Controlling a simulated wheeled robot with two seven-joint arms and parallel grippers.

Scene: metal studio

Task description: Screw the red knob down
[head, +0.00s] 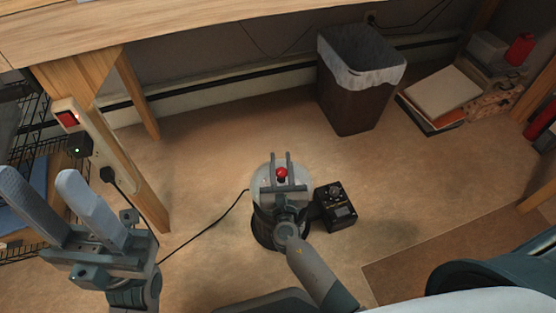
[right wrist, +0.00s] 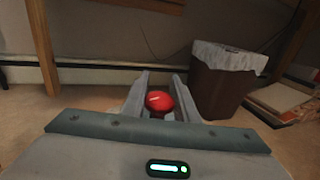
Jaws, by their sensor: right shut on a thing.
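The red knob (head: 282,173) is a small round ball on top of a pale round device (head: 262,183) standing on the floor. My right gripper (head: 281,157) reaches over the device and is shut on the knob. In the right wrist view the red knob (right wrist: 160,101) sits between the two grey fingers of my right gripper (right wrist: 161,84). The arm and gripper hide much of the device, and whatever lies directly under the knob cannot be seen. My left gripper (head: 45,178) is empty and open at the left, with its fingers apart, away from the device.
A black control box (head: 336,205) stands right beside the device. A cable runs left towards a power strip (head: 86,137) on a wooden table leg. A lined bin (head: 352,95) stands behind, with books (head: 442,98) to its right. Floor between is clear.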

